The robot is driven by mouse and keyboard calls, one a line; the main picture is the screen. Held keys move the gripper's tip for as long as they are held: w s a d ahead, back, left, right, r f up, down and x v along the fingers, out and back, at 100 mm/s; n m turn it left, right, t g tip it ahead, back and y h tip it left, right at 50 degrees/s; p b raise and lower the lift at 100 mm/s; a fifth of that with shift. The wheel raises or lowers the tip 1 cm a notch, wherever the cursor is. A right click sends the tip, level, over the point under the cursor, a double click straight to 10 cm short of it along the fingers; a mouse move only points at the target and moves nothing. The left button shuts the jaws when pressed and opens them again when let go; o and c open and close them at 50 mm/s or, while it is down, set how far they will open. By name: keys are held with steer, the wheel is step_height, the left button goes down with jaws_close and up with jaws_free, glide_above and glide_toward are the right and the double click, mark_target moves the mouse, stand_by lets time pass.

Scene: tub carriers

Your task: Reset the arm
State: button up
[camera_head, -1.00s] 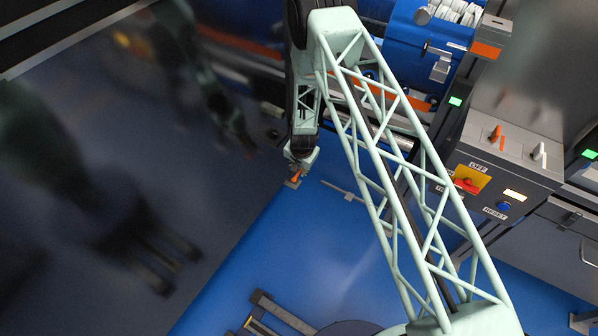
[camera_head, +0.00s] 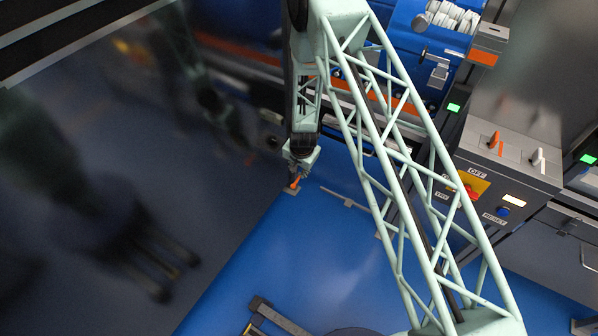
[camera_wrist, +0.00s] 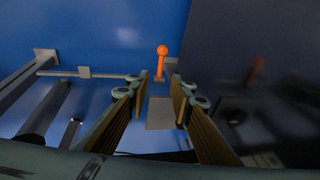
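My arm reaches down from the upper middle of the head view, and my gripper (camera_head: 298,172) is at its lower end beside the edge between the blue surface and the dark glossy panel. In the wrist view my gripper (camera_wrist: 160,92) has its two fingers apart with nothing between them. An orange lever with a round knob (camera_wrist: 162,50) stands just beyond the fingertips, in line with the gap. The lever also shows in the head view (camera_head: 294,184), close to the fingertips. I cannot see any contact.
A control box (camera_head: 512,165) with a red knob on a yellow plate and a blue button marked RESET stands at right. A blue machine (camera_head: 400,40) is behind my arm. The dark glossy panel (camera_head: 150,210) fills the left. A grey rail (camera_wrist: 85,72) lies left of my fingers.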

steer(key=shift+r, duration=0.1)
stand_by(0.4)
